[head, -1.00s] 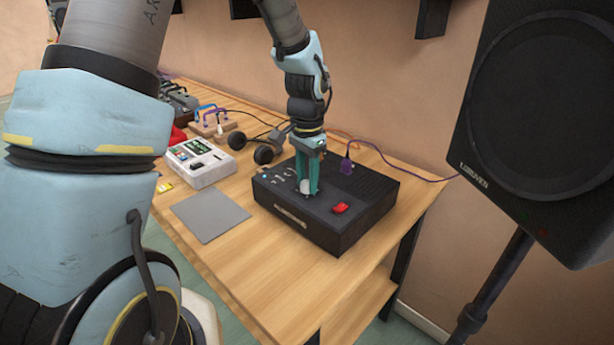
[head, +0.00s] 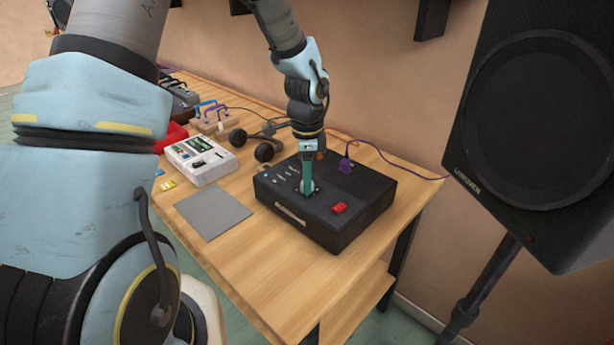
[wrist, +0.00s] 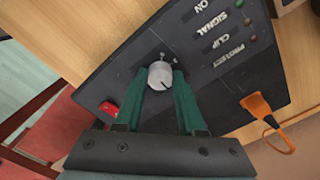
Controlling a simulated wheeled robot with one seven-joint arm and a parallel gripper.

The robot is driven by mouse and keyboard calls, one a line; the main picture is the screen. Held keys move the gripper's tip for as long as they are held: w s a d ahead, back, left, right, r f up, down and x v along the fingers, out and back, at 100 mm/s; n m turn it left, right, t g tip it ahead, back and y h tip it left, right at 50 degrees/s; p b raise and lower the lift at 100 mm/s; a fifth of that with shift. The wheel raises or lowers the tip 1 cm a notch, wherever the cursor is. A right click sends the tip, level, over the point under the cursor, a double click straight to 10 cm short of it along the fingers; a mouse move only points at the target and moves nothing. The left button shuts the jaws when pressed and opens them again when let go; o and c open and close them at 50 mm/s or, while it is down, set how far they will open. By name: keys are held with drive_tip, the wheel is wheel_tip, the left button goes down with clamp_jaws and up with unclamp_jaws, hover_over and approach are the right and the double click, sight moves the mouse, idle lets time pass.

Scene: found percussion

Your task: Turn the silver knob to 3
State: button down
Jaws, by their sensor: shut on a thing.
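The silver knob (wrist: 160,76) stands on the top panel of the black amplifier box (head: 355,218). In the wrist view it sits between the tips of my gripper (wrist: 158,84), whose green fingers are shut on its sides. A dark pointer line on the knob slants toward the lower right of that view. Scale marks around the knob are too small or hidden, so I cannot read its number. In the head view my gripper (head: 308,190) points down at the box, and its fingers hide most of the knob.
A red switch (head: 340,208) sits right of the knob on the box. Headphones (head: 264,150), a white device (head: 200,160) and a grey mat (head: 213,213) lie to the left.

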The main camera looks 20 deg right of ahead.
idle(0.5)
drive_tip(key=c, duration=0.5)
unclamp_jaws()
wheel_tip(320, 180, up, 11)
drive_tip(key=shift+f+b, duration=0.1)
drive_tip(key=shift+b, duration=0.75)
